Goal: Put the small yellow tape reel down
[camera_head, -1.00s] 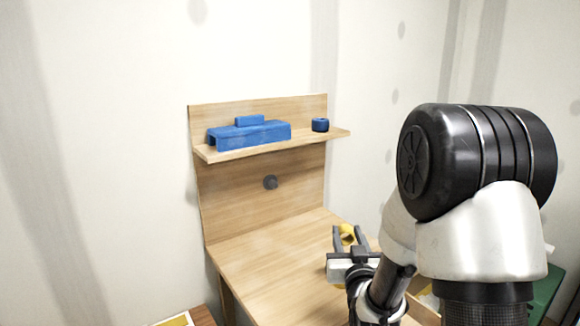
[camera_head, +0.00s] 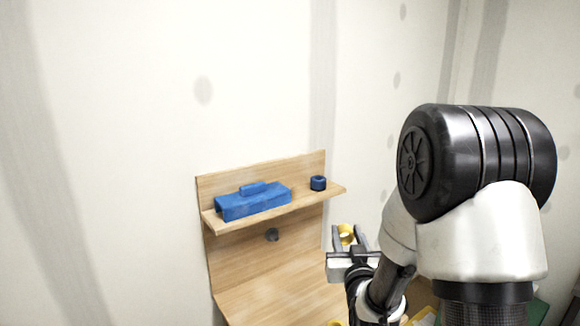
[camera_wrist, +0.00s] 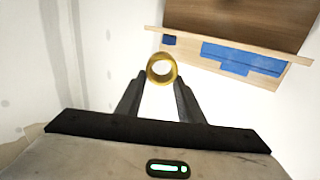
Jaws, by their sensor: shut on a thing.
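The small yellow tape reel (camera_head: 346,233) is held up between the fingertips of my gripper (camera_head: 347,240). In the wrist view the reel (camera_wrist: 161,69) shows as a yellow ring with its open hole towards the camera, gripped at the ends of both fingers (camera_wrist: 160,88). Nothing shows under the reel in contact with it. In the head view the gripper is to the right of the wooden bench's back panel, lower in the picture than its shelf (camera_head: 226,228).
A long blue box (camera_head: 253,204) and a small blue reel (camera_head: 318,183) stand on the shelf. The shelf has a little bare wood between them. The bench top (camera_head: 270,295) shows bare below. Another yellow thing (camera_head: 336,323) is cut off at the bottom edge. A plain wall stands behind.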

